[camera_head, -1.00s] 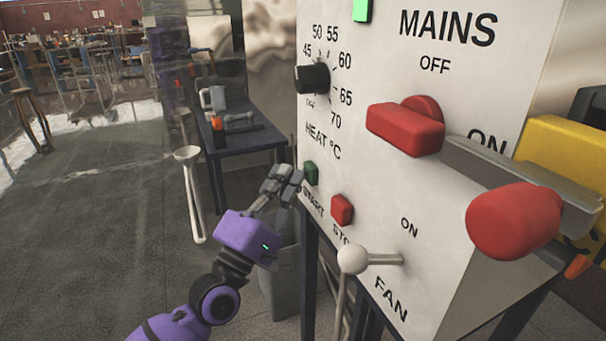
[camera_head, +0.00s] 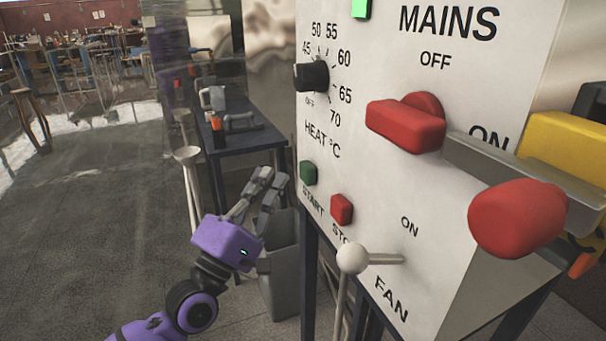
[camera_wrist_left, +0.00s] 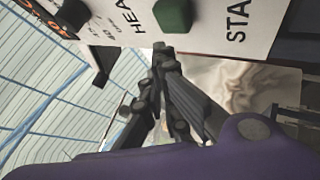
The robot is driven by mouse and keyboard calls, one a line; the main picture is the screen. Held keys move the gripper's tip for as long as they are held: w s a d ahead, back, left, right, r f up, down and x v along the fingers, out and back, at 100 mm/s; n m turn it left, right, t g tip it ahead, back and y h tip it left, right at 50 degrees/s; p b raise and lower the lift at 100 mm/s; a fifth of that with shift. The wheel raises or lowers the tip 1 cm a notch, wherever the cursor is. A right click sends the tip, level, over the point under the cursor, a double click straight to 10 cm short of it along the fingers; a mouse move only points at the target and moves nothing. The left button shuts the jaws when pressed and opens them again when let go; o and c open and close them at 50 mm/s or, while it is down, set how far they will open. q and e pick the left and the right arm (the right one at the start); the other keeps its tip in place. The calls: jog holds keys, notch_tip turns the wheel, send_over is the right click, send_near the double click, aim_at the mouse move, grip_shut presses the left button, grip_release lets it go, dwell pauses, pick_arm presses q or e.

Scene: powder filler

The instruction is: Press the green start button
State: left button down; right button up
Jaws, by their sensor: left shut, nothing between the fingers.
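The green start button (camera_head: 308,173) sits on the white control panel, above the word START and left of the red stop button (camera_head: 341,209). It also shows at the top of the left wrist view (camera_wrist_left: 173,15), just beyond the fingertips. My left gripper (camera_head: 270,180) is purple with grey fingers. It is shut and empty, to the left of the start button, with a visible gap between its fingertips and the button in the head view. In the left wrist view the fingertips (camera_wrist_left: 160,50) meet just below the button. My right gripper is not in view.
The panel (camera_head: 345,150) also carries a black heat knob (camera_head: 311,77), a red mains switch (camera_head: 405,128) and a white fan lever (camera_head: 353,258). A grey bin (camera_head: 281,265) stands below the gripper. A dark table (camera_head: 245,140) with tools stands behind.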

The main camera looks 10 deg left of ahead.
pick_arm(q)
jog(key=s+a, duration=0.2)
jog(key=a, duration=0.1)
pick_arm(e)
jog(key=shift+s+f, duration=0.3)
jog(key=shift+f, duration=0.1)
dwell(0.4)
